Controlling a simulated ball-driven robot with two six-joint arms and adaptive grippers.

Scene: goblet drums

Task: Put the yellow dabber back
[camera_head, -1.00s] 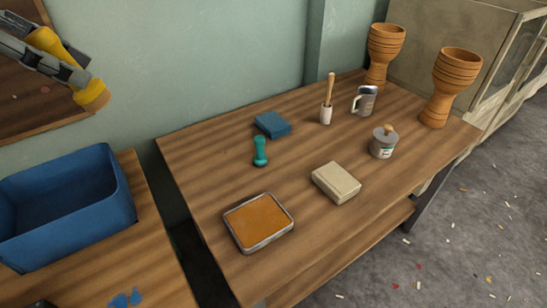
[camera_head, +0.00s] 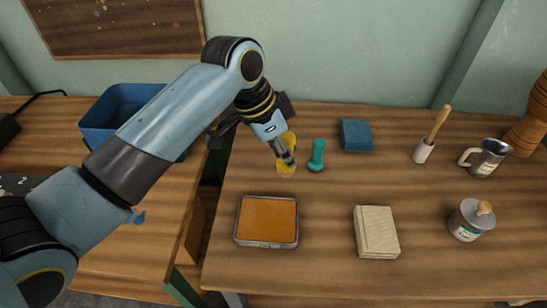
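The yellow dabber (camera_head: 287,170) is at the tabletop's left side, just left of the teal dabber (camera_head: 317,156). My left gripper (camera_head: 284,153) comes down over it from the left and appears shut on it. The fingers hide its middle, and yellow shows above and below them. I cannot tell whether its base touches the table. The teal dabber stands on the table, apart from the yellow one. An orange ink pad (camera_head: 267,222) in a metal tray lies nearer the front. My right gripper is not in view.
A blue bin (camera_head: 112,108) sits on the left table, partly behind my arm.

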